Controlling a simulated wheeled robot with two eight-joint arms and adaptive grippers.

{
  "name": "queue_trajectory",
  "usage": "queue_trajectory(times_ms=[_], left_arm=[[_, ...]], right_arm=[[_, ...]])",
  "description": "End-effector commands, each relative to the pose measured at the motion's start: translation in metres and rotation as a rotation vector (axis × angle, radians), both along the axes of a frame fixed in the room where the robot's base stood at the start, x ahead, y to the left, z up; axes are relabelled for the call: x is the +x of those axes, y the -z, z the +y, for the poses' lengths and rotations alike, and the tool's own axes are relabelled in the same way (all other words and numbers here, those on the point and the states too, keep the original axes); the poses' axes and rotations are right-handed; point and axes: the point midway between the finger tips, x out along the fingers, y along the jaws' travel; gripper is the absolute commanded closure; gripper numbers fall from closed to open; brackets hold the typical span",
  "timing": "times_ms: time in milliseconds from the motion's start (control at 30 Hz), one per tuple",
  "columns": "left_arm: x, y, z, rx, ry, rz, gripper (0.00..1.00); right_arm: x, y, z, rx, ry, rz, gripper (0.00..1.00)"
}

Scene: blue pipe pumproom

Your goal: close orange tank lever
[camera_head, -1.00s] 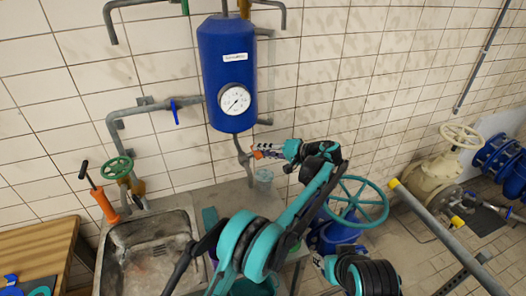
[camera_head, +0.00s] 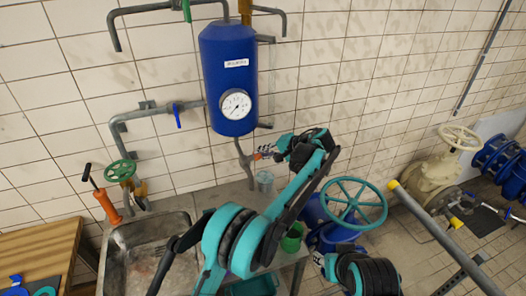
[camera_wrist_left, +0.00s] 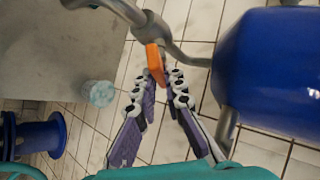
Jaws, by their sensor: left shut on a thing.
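The blue tank (camera_head: 228,75) with a round white gauge (camera_head: 235,104) hangs on the tiled wall. The orange tank lever (camera_head: 257,156) is on the pipe below it, small and partly covered by my left gripper (camera_head: 264,153). In the left wrist view, the orange lever (camera_wrist_left: 155,62) stands at the pipe joint, beside the blue tank (camera_wrist_left: 268,62). The fingers of my left gripper (camera_wrist_left: 161,78) are on either side of its near end and shut on it. My right gripper is out of view.
A clear cup (camera_head: 264,182) stands on the counter below the lever; a green cup (camera_head: 291,238) is nearer. A metal sink (camera_head: 120,238) is at left. A green handwheel (camera_head: 355,203) on a blue valve stands at right, close to my left arm.

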Motion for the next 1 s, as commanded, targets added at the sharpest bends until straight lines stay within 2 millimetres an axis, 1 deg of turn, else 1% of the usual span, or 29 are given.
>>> queue_trajectory(times_ms=[33, 100, 400, 967, 1000], left_arm=[[-0.001, -0.003, 0.000, -0.010, 0.014, 0.029, 1.00], [0.000, -0.003, 0.001, -0.023, 0.033, 0.068, 1.00], [0.001, -0.003, 0.001, -0.058, 0.093, 0.177, 1.00], [0.001, -0.002, 0.001, -0.066, 0.108, 0.204, 1.00], [0.001, -0.002, 0.001, -0.066, 0.108, 0.204, 0.79]], right_arm=[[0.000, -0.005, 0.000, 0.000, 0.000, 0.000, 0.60], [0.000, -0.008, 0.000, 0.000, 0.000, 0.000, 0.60], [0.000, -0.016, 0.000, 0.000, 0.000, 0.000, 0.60], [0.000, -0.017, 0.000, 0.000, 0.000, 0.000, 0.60], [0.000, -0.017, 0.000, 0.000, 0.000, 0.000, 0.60]])
